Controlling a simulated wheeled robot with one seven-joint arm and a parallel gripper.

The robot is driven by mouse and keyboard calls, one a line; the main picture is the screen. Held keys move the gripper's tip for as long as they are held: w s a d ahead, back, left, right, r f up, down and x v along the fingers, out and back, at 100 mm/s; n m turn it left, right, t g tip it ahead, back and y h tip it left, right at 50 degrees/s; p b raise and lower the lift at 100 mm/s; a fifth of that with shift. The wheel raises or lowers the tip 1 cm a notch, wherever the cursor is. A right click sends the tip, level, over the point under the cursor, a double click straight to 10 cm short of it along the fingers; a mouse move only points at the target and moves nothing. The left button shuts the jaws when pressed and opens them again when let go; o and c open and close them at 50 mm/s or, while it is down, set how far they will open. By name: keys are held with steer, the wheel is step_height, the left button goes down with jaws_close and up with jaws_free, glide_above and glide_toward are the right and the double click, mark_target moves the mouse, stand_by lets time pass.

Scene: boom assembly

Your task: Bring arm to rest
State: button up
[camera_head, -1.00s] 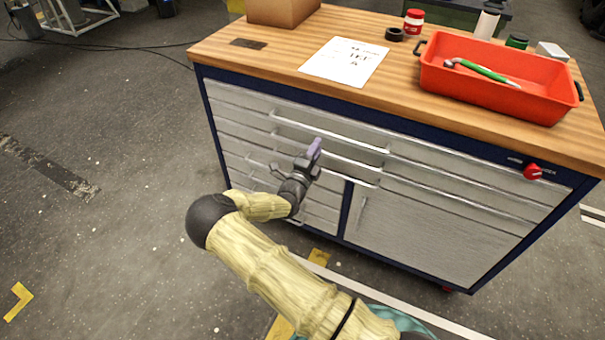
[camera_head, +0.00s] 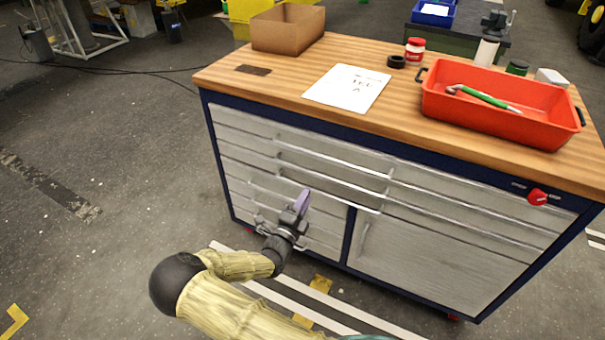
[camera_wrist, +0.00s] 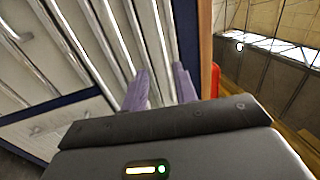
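My arm reaches in from the bottom of the head view, with my gripper (camera_head: 304,196) in front of the drawer fronts of the workbench (camera_head: 300,125). Its purple fingers point upward. In the wrist view the two fingers of my gripper (camera_wrist: 162,80) stand apart with a gap between them. Nothing is held between them. The silver drawer fronts and their long handles (camera_wrist: 108,40) show beyond the fingers. I cannot tell exactly how far the gripper is from the drawers.
On the wooden top are a red tray (camera_head: 480,120) with a green-handled tool (camera_head: 487,98), a paper sheet (camera_head: 348,88), an open cardboard box (camera_head: 288,30), a black ring (camera_head: 396,62) and a red-and-white jar (camera_head: 414,51). Open floor (camera_head: 110,230) lies left of the bench.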

steer(key=s+d+r+m+g+h+p, duration=0.25)
steer(key=s+d+m+g, duration=0.25)
steer(key=d+m+g, duration=0.4)
steer(key=s+d+r+m+g+h+p, duration=0.1)
steer(key=s+d+r+m+g+p, duration=0.15)
steer(key=s+d+m+g, duration=0.6)
steer(key=s+r+m+y+p, duration=0.2)
steer(key=s+r+m+y, duration=0.25)
steer(key=m, duration=0.75)
steer(key=s+a+r+m+t+y+p, duration=0.1)
steer(key=s+a+r+m+y+p, duration=0.1)
steer(key=r+m, duration=0.5)
steer(key=s+a+r+m+t+y+p, duration=0.1)
steer(key=s+a+r+m+y+p, duration=0.1)
steer(key=r+m+y, duration=0.4)
steer(key=s+a+r+m, duration=0.1)
steer(key=s+r+m, duration=0.1)
steer(key=m, duration=0.3)
steer(key=shift+s+m+y+p, duration=0.25)
steer(key=shift+m+y+p, duration=0.1)
steer(key=shift+y+p, duration=0.05)
steer(key=shift+t, duration=0.25)
steer(key=shift+w+d, duration=0.1)
